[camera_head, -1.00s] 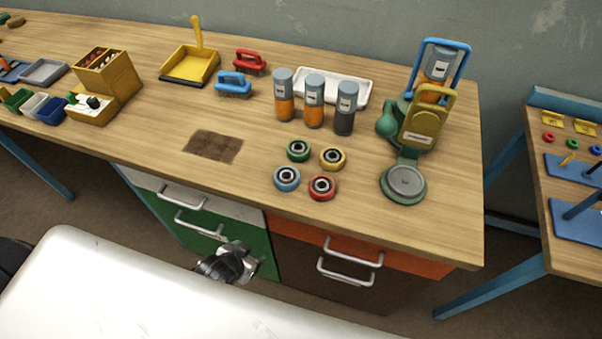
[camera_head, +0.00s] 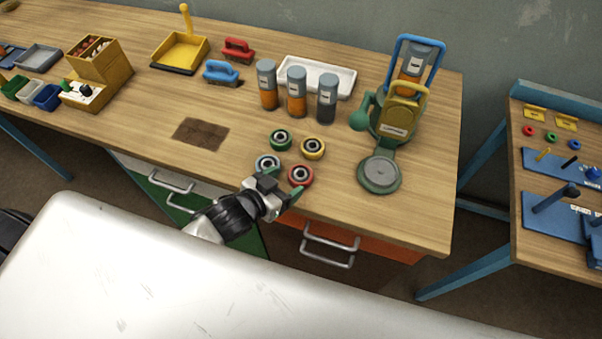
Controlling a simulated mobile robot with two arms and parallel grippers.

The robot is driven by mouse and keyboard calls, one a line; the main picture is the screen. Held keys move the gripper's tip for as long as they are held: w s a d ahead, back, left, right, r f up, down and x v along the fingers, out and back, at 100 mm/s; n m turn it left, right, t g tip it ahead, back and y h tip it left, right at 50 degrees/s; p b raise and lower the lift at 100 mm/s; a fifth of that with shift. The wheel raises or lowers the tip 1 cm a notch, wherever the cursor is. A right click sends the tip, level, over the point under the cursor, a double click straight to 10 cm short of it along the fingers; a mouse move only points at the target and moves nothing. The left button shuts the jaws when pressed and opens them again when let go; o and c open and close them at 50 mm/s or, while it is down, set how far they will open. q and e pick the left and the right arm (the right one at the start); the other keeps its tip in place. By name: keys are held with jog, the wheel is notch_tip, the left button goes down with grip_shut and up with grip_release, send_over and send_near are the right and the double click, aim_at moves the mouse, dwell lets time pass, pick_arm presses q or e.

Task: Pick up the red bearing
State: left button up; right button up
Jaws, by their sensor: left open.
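The red bearing (camera_head: 301,175) lies flat on the wooden table near its front edge, at the right front of a cluster of bearings. My left gripper (camera_head: 282,183) is open, with its fingers spread just in front of the bearings. One fingertip is by the blue bearing (camera_head: 267,162) and the other is by the near side of the red bearing. I cannot tell whether either finger touches a bearing. My right gripper is not in view.
A green bearing (camera_head: 281,140) and a yellow bearing (camera_head: 313,148) lie just behind. A green press-like device (camera_head: 380,174) stands to the right. Several canisters (camera_head: 297,92) and a white tray (camera_head: 338,80) stand farther back.

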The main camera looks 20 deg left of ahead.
aim_at(300, 174)
pick_arm(q)
jog(key=p+x, duration=0.1)
jog(key=x, duration=0.4)
jog(key=shift+f, duration=0.15)
jog(key=shift+s, duration=0.1)
jog(key=shift+c, duration=0.2)
jog(key=shift+c, duration=1.3)
jog(key=c, duration=0.5)
